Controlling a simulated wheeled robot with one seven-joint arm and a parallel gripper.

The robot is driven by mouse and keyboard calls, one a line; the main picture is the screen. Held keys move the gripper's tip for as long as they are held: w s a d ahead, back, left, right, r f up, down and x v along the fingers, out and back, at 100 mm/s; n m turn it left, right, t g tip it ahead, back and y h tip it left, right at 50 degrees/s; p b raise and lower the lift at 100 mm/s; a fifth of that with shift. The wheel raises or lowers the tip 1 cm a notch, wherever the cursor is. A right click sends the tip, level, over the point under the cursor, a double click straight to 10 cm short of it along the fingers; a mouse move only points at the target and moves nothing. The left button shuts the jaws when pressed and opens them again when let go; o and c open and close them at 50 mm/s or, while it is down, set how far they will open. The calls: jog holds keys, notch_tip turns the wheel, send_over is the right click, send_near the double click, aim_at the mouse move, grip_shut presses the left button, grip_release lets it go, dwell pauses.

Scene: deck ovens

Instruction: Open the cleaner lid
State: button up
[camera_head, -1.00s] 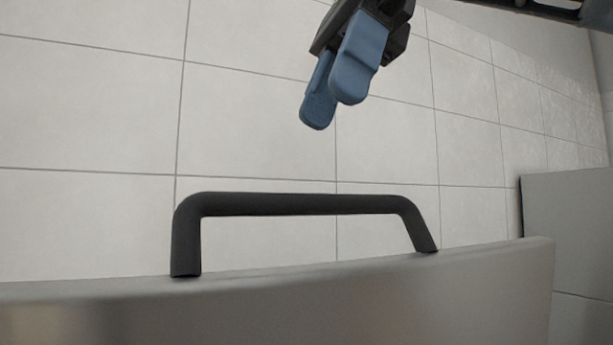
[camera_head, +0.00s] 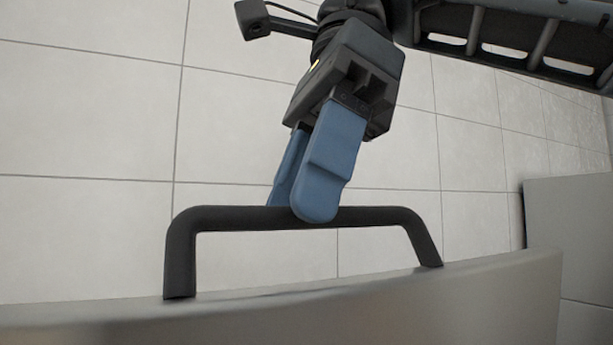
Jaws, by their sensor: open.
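A dark handle (camera_head: 235,219) stands up from the edge of a smooth grey panel (camera_head: 400,312), which looks like the cleaner lid; only part of the panel shows. My gripper (camera_head: 297,205), with blue fingers, reaches down from the top to the middle of the handle's bar. The nearer finger overlaps the bar in front. The other finger's tip passes behind the bar, so the bar appears to lie between the fingers. The fingers are apart; whether either one touches the bar I cannot tell.
A tiled surface (camera_head: 90,120) fills the background and looks clear at the left. A pale grey block or panel (camera_head: 572,215) stands at the right, beside the end of the grey panel.

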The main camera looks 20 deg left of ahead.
jog(key=shift+c, duration=0.3)
grip_shut()
jog(key=shift+s+d+f+b, duration=0.2)
jog(key=shift+s+d+b, duration=0.15)
jog(key=shift+b, duration=0.25)
jog(key=s+d+f+t+y+b, duration=0.1)
jog(key=s+d+t+y+b, duration=0.1)
jog(key=s+d+b, duration=0.4)
jog(key=shift+s+d+f+n+b, duration=0.35)
jog(key=shift+d+b, duration=0.15)
jog(key=shift+d, duration=0.3)
